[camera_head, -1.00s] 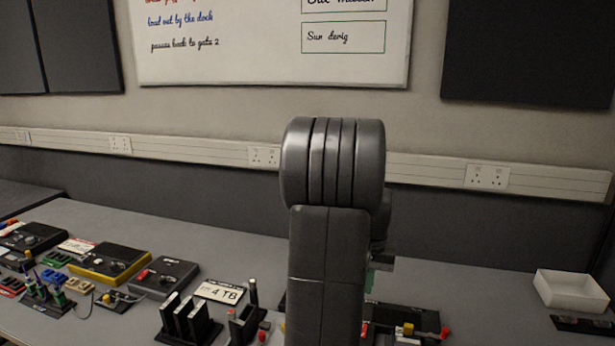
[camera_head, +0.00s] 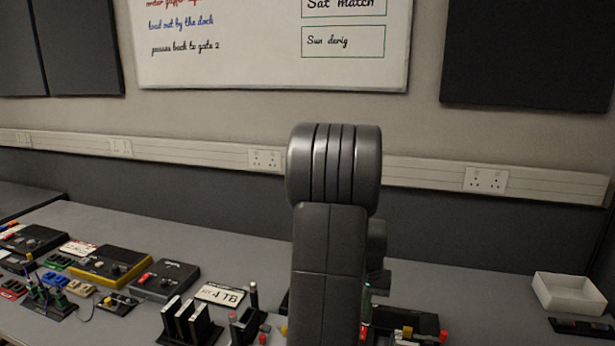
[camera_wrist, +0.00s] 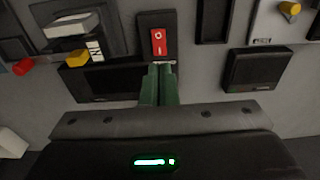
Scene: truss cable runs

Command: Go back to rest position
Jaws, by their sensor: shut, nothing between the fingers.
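My gripper (camera_wrist: 158,86) shows in the wrist view as two green fingers close together, with nothing between them. The fingertips appear just below a red rocker switch (camera_wrist: 158,42) on a black plate; I cannot tell whether they touch it. In the head view my arm fills the middle and hides most of the gripper. Only a sliver of green shows at the arm's right edge.
A grey bench carries black boxes (camera_head: 165,281), upright black units (camera_head: 190,322) and a 4 TB card (camera_head: 220,294) on the left. A white tray (camera_head: 569,293) stands at the right. The wrist view shows a black box (camera_wrist: 249,69) and yellow knob (camera_wrist: 290,8).

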